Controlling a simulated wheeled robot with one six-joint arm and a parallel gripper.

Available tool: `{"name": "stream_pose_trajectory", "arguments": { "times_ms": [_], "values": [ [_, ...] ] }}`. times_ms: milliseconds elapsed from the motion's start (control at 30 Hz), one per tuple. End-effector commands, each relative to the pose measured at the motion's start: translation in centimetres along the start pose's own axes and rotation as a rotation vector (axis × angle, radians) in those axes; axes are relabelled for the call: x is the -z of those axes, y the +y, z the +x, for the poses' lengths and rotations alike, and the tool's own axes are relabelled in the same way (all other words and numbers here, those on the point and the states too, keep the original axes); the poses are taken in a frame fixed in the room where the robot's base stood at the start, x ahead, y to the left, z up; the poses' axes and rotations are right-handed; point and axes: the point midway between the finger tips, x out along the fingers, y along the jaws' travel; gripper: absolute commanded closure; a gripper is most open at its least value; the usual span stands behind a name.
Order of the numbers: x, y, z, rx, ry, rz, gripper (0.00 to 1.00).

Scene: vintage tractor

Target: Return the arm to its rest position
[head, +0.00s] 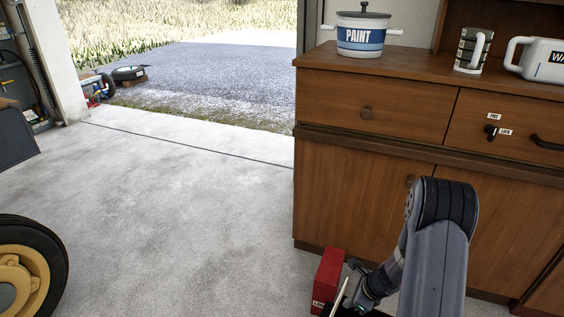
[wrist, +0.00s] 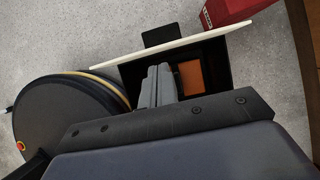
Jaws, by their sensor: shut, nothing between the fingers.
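My arm reaches down at the lower right of the head view, in front of the wooden cabinet (head: 345,205). My gripper (head: 362,288) is low beside a red box (head: 328,274) on the floor and partly cut off by the lower edge. In the wrist view my gripper (wrist: 158,84) shows two grey fingers closed together, with nothing between them. Beyond them are a dark box-like interior, a pale board edge (wrist: 180,47) and an orange-brown block (wrist: 191,77). The red box shows at the top right of the wrist view (wrist: 228,10).
A tyre with a yellow hub (head: 25,275) is at the lower left. The concrete floor (head: 180,190) between is clear.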

Motion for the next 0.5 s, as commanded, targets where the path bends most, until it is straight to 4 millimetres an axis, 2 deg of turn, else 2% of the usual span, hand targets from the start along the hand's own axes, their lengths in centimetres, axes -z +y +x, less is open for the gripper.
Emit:
{"name": "stream_pose_trajectory", "arguments": {
  "times_ms": [33,500],
  "values": [
    [0.4,0.0,1.3,0.0,0.0,0.0,1.0],
    [1.6,-0.4,7.7,0.003,0.0,0.008,1.0]
  ]
}}
